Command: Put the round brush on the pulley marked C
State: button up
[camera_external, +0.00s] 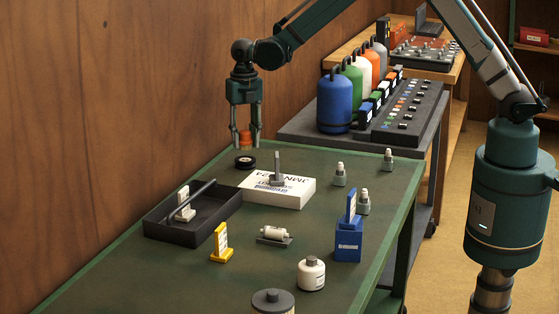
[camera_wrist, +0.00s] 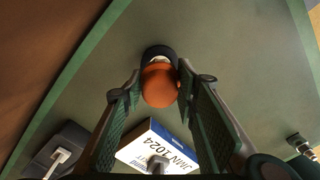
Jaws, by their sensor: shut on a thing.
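My gripper (camera_external: 245,140) hangs over the far left part of the green table. Its fingers are shut on a rounded orange thing, which I take to be the round brush (camera_external: 245,137). It also shows between the fingers in the wrist view (camera_wrist: 159,85). A black disc with a pale middle (camera_external: 245,162), perhaps a pulley, lies below it on the table. In the wrist view the disc (camera_wrist: 158,51) is partly hidden behind the orange thing. The brush appears above the disc; whether they touch is unclear. I can read no letter C.
A white box with a grey post (camera_external: 277,190) stands near the disc. A dark tray (camera_external: 160,228) holds a rod and a white tag holder. A yellow stand (camera_external: 221,243), blue stand (camera_external: 348,244) and white bottle (camera_external: 311,274) are nearer. Bare table lies right of the disc.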

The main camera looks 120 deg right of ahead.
aim_at(245, 149)
jog(key=shift+f, duration=1.85)
jog(key=shift+f+b, duration=0.15)
jog(key=shift+b, duration=0.15)
jog(key=o, duration=0.9)
notch_tip(245, 149, up, 12)
jog(key=shift+r+p, duration=0.15)
jog(key=shift+p, duration=0.4)
jog(key=shift+a, duration=0.1)
